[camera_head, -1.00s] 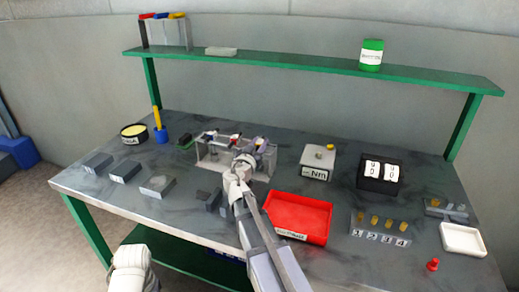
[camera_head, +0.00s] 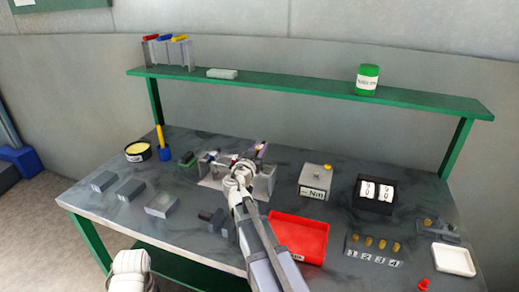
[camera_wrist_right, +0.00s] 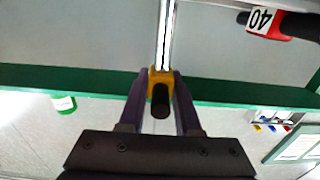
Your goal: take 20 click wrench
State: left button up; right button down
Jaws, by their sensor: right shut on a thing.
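My right gripper (camera_wrist_right: 160,84) is shut on a click wrench (camera_wrist_right: 161,103) with a yellow band, a black end and a bright metal shaft. No number shows on the held wrench. In the head view my right gripper (camera_head: 258,149) is at the right end of the grey tool rack (camera_head: 265,185), and my arm hides part of the rack. Another wrench (camera_wrist_right: 268,22), with a red band marked 40 and a black handle, shows at the upper right of the right wrist view, apart from my fingers. My left gripper is not in view.
A red tray (camera_head: 318,248) lies right of my right arm. A scale-like box (camera_head: 315,182) and a black counter box (camera_head: 376,208) stand further right. Grey blocks (camera_head: 131,188) lie at the left. A green shelf (camera_head: 300,89) runs along the back above the bench.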

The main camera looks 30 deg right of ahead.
notch_tip(320, 180, up, 11)
jog(key=p, duration=0.9)
jog(key=shift+p, duration=0.4)
